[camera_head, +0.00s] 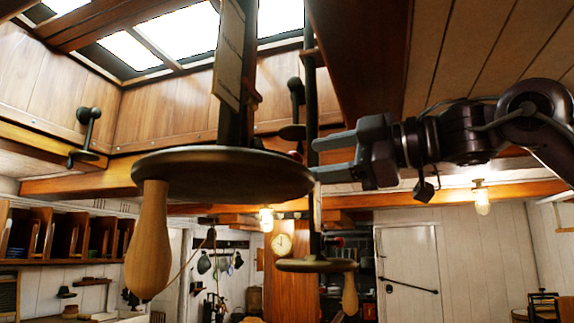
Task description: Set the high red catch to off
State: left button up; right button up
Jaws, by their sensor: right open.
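My right gripper (322,159) comes in from the right with its two pale fingers spread apart, one above the other. Nothing shows between them. The fingertips point left, close in the picture to a dark upright post (312,100) and the right rim of a round dark wooden disc (220,170). A small dull-red piece (254,92) shows high up beside the nearer post, above and left of the gripper. It is partly hidden by the post, and I cannot tell whether it is the catch or how it is set. My left gripper is not in view.
A pale wooden handle (150,240) hangs from the disc. A second, smaller disc (316,265) with its own handle (350,295) is lower and farther off. A ceiling beam (360,50) is above the gripper. A lamp (482,198) hangs below my arm.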

jog(key=p+x, duration=0.2)
jog(key=x, duration=0.4)
jog(key=shift+a+r, duration=0.1)
jog(key=shift+w+a+p, duration=0.3)
jog(key=shift+a, duration=0.1)
grip_shut()
